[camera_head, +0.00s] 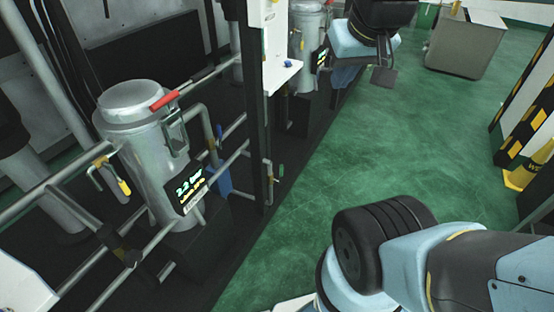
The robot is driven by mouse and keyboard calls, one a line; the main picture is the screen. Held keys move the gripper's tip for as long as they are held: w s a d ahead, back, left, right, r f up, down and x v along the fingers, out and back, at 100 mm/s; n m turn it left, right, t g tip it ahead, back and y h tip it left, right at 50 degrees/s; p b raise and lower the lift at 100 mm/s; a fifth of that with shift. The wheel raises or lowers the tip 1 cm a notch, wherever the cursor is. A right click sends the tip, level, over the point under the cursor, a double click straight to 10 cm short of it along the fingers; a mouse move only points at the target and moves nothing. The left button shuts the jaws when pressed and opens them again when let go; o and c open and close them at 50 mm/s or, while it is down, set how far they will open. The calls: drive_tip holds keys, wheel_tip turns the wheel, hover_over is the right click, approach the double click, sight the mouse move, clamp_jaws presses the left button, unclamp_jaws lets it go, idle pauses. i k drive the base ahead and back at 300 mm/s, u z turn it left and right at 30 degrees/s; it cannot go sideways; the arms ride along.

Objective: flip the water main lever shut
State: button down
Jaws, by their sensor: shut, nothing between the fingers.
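A red lever handle (165,101) sits on a metal pipe at the upper right of a silver cylindrical housing (138,150). A yellow lever handle (124,187) hangs from a pipe at the housing's left. A small green handle (281,170) is on a thin pipe right of the dark post. I cannot tell from labels which is the water main lever. My gripper (382,77) is at the upper right, over the green floor, pointing down. It is shut and empty, well apart from all the handles. Its fingertips are small and dark in this view.
A display (187,189) with lit digits is on the housing. A dark upright post (254,110) with a white panel (275,50) stands between my gripper and the red and yellow handles. A grey cabinet (466,43) and a yellow floor sign (526,170) are at right. The green floor between is clear.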

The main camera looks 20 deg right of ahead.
sight(282, 165)
drive_tip(key=z, duration=0.05)
drive_tip(key=i, duration=0.35)
drive_tip(key=u, duration=0.35)
drive_tip(key=k, duration=1.25)
drive_tip(key=z, duration=0.55)
drive_tip(key=i, duration=1.05)
drive_tip(key=u, duration=0.1)
